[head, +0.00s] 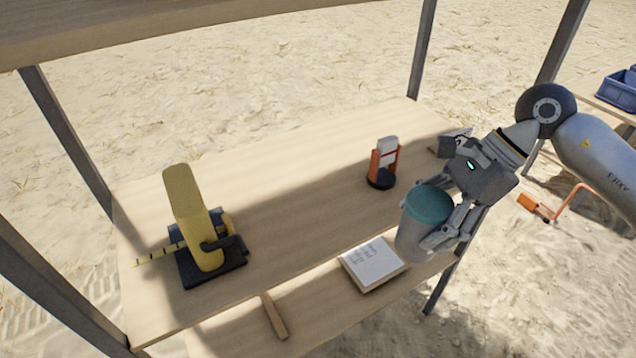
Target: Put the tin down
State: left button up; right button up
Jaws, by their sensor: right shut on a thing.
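The tin (414,232) is a grey cylinder with a teal top, at the right front of the wooden table (290,190). My right gripper (445,215) comes in from the right and is shut on the tin, with its fingers around the tin's side. The tin looks nearly upright, slightly tilted. I cannot tell whether its bottom touches the table, since it overlaps the table's right front edge in this view. My left gripper is not in view.
A notebook (372,262) lies just left of the tin. An orange and black holder (383,165) stands behind it. A yellow device on a black base (190,215) stands at left. A wooden stick (274,316) lies in front. The table's middle is clear. A blue crate (618,90) is far right.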

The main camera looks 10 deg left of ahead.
jog(key=m, duration=0.1)
jog(key=w+r+m+t, duration=0.1)
jog(key=a+m+t+b, duration=0.1)
jog(key=shift+w+r+m, duration=0.25)
jog(key=shift+w+m, duration=0.15)
pick_arm(q)
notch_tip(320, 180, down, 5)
jog(key=b, duration=0.3)
pick_arm(e)
jog(key=w+a+r+m+t+h, duration=0.25)
jog(key=r+m+t, duration=0.25)
jog(key=m, duration=0.3)
jog(key=shift+y, duration=0.45)
jog(key=w+a+f+p, duration=0.2)
jog(key=w+f, duration=0.1)
jog(key=f, duration=0.1)
jog(key=w+a+f+p, duration=0.2)
jog(key=w+a+f, duration=0.1)
jog(key=w, duration=0.1)
jog(key=w+a+f+p, duration=0.2)
jog(key=w+a+f, duration=0.1)
jog(key=w+f, duration=0.1)
jog(key=shift+w+a+f+p, duration=0.2)
jog(key=shift+w+f+p, duration=0.05)
jog(key=shift+f+p, duration=0.1)
jog(key=shift+f, duration=0.6)
jog(key=o, duration=0.9)
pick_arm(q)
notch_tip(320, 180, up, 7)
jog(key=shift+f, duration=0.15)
